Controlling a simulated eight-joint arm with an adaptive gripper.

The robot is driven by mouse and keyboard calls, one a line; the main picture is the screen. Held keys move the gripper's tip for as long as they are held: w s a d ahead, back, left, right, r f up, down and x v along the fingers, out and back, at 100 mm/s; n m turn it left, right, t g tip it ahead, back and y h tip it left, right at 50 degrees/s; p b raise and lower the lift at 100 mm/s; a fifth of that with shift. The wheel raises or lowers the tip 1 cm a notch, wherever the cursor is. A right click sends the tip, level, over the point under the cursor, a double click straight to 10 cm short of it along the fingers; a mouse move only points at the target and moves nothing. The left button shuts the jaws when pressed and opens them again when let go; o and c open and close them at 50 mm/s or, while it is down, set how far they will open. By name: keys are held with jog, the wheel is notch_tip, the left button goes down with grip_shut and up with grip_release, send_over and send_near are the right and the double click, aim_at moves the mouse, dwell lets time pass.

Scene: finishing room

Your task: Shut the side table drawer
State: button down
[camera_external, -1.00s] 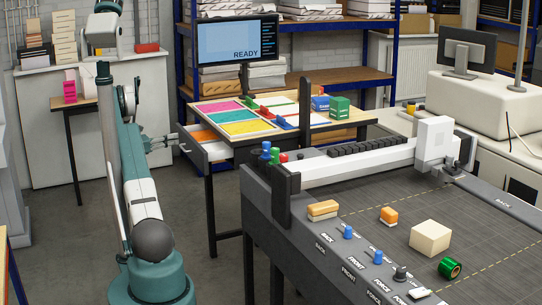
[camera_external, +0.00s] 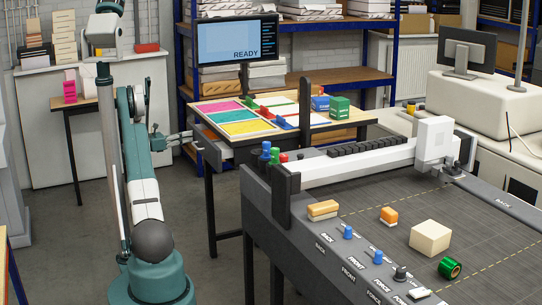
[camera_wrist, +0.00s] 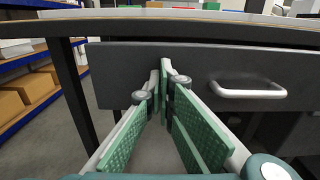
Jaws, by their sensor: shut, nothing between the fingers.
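The side table (camera_external: 262,137) stands left of the large cutting machine, with coloured sheets on its top. Its dark drawer front (camera_wrist: 225,62) fills the middle of the wrist view, with a pale bar handle (camera_wrist: 248,91) at right. In the external view the drawer (camera_external: 214,151) shows at the table's left end, mostly pushed in; I cannot tell whether a small gap is left. My gripper (camera_external: 190,135) is shut and empty. In the wrist view its fingertips (camera_wrist: 164,66) are at the drawer front, left of the handle, seemingly touching it.
A dark table leg (camera_wrist: 72,90) stands left of the drawer. The cutting machine (camera_external: 390,205) takes up the right foreground. A blue shelf rack (camera_external: 300,70) stands behind. The floor (camera_external: 70,245) left of my arm is clear.

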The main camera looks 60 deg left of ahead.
jog(key=w, duration=0.7)
jog(key=s+p, duration=0.1)
jog(key=s, duration=1.3)
jog(key=shift+s+p, duration=0.2)
jog(key=shift+p, duration=0.1)
jog(key=shift+w, duration=0.1)
dwell(0.4)
